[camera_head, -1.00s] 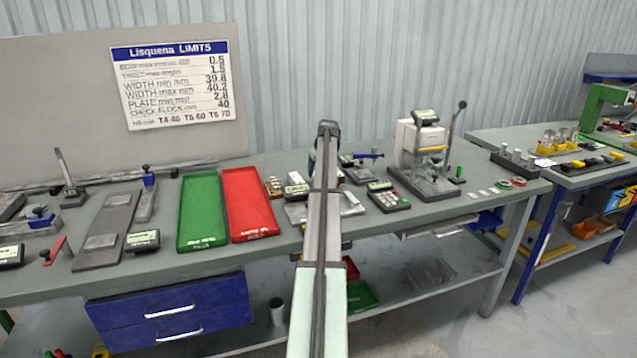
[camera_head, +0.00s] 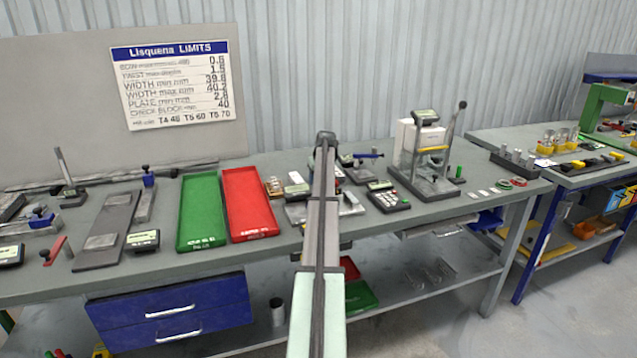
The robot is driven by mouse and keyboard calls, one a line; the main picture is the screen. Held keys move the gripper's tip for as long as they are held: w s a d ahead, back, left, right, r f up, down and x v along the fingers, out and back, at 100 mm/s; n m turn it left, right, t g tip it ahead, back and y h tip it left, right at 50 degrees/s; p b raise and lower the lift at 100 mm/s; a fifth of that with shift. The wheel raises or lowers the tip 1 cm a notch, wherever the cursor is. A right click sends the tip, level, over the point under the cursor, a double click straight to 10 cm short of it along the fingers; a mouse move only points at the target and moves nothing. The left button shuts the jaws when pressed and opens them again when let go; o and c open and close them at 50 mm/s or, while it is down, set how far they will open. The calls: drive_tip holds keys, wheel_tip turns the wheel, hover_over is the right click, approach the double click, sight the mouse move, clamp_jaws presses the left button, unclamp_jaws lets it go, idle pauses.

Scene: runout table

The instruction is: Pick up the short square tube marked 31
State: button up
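I cannot make out a square tube marked 31; no such number is readable on any piece. A small pale metal piece (camera_head: 351,203) lies on the bench just right of my arm, and another flat metal piece (camera_head: 101,241) lies on a long grey plate at the left. Either could be a tube, but I cannot tell. My arm (camera_head: 322,210) rises from the bottom centre across the bench, and its bend is near the back. My gripper is not visible; it seems hidden behind the arm. The bench right behind the arm is covered too.
A green tray (camera_head: 202,212) and a red tray (camera_head: 249,204) lie left of my arm, looking empty. A limits sign (camera_head: 178,82) hangs behind. Clamps and gauges fill the left end.

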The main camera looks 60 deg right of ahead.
drive_tip(key=c, duration=0.7)
drive_tip(key=shift+r, duration=0.15)
